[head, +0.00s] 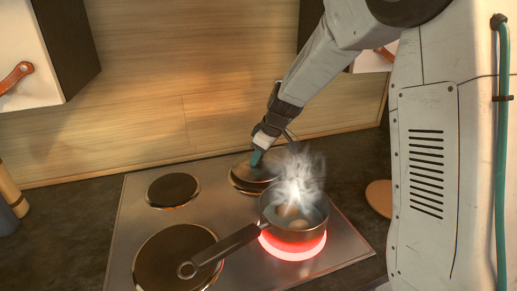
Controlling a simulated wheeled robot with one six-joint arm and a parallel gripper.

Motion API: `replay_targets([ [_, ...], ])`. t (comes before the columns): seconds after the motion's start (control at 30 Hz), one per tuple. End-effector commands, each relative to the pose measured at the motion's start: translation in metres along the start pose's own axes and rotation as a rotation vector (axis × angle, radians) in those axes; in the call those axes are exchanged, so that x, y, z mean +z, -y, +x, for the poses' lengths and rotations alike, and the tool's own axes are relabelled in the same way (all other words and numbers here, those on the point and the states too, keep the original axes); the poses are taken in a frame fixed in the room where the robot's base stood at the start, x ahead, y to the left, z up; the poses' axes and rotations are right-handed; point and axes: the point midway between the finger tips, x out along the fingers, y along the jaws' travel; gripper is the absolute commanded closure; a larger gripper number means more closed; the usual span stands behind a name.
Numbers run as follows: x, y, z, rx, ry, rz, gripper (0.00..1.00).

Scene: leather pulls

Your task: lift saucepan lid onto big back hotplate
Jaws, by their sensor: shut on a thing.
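My gripper (257,157), with teal fingertips, is shut on the saucepan lid (262,174) from above. The lid is a dark round disc and looks roughly level. It lies over the big back hotplate (236,186), whose left and front rim shows beneath it. I cannot tell whether the lid touches the plate or hangs just above it. The saucepan (292,232) is uncovered on the glowing red front right hotplate (305,251), with pale round things inside. Steam from it partly hides the lid's right side.
The saucepan's long handle (222,247) reaches left over the big front left hotplate (170,262). A small back left hotplate (173,190) is bare. A wooden wall (150,120) stands behind the hob. A round wooden board (380,196) lies at the right.

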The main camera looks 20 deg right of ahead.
Motion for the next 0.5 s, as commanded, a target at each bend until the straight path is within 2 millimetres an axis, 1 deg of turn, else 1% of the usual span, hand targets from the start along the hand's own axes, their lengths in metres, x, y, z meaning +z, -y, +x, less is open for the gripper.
replay_targets([
  [0.13,0.0015,-0.0005,0.0034,0.002,-0.001,0.001,0.96],
  [0.37,0.0017,-0.0005,0.0038,0.002,-0.001,0.001,0.96],
  [0.4,0.0017,-0.0005,0.0037,0.002,-0.001,0.001,0.67],
  [0.47,0.0017,-0.0005,0.0037,0.002,-0.001,0.001,0.50],
  [0.5,0.0017,-0.0005,0.0037,0.001,-0.001,0.001,0.44],
])
